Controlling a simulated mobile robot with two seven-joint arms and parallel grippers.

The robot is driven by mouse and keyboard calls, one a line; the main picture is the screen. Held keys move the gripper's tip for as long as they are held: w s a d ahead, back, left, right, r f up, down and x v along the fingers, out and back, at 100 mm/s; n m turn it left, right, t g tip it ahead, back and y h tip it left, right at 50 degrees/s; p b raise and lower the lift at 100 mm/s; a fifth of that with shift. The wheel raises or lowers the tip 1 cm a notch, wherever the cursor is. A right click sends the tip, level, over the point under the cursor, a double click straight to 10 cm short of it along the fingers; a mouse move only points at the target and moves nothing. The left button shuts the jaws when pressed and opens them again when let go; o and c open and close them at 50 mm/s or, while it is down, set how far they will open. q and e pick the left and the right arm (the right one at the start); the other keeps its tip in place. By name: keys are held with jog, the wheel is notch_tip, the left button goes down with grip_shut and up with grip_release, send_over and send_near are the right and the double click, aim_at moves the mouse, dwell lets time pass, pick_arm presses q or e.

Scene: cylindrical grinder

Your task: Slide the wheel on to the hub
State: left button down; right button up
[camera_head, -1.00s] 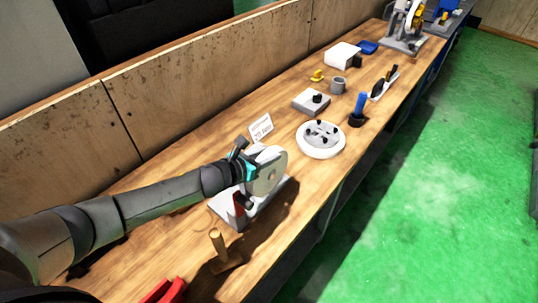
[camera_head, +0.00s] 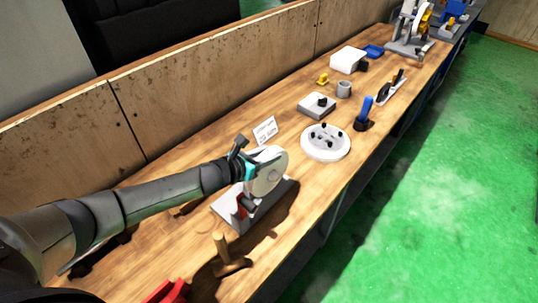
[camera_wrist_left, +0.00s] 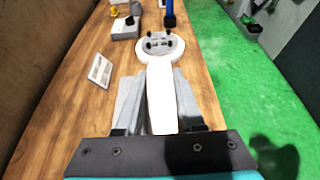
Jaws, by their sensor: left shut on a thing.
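My left gripper (camera_head: 250,169) is shut on a pale grinding wheel (camera_head: 269,173) with a round centre, held upright. In the left wrist view the wheel (camera_wrist_left: 161,92) shows edge-on between the fingers. It is over a grey stand (camera_head: 228,209) with a red part low on it; I cannot tell whether wheel and stand touch. A round white disc (camera_head: 341,152) with several black knobs lies flat on the bench beyond the wheel; it also shows in the wrist view (camera_wrist_left: 145,56). I cannot make out for sure which part is the hub. My right gripper is not in view.
A white card (camera_head: 265,130) stands behind the wheel. A wooden-handled tool (camera_head: 222,246) and a red object (camera_head: 165,292) are near the front. A grey block (camera_head: 312,107), a blue-handled tool (camera_head: 364,110) and a machine (camera_head: 408,35) are farther along. The wooden bench (camera_head: 290,225) ends at right.

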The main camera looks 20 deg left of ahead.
pick_arm(q)
jog(key=shift+w+a+r, duration=0.35)
jog(key=shift+a+r, duration=0.05)
jog(key=shift+a, duration=0.15)
jog(key=c, duration=0.9)
grip_release()
jog(key=o, duration=0.4)
jog(key=shift+s+a+f, duration=0.1)
jog(key=shift+f, duration=0.05)
jog(key=shift+o, duration=0.3)
jog(key=shift+s+f, duration=0.2)
jog(key=shift+f, duration=0.15)
jog(key=b+v, duration=0.1)
jog(key=v, duration=1.4)
jog(key=shift+r+b, duration=0.3)
jog(key=shift+b, duration=0.05)
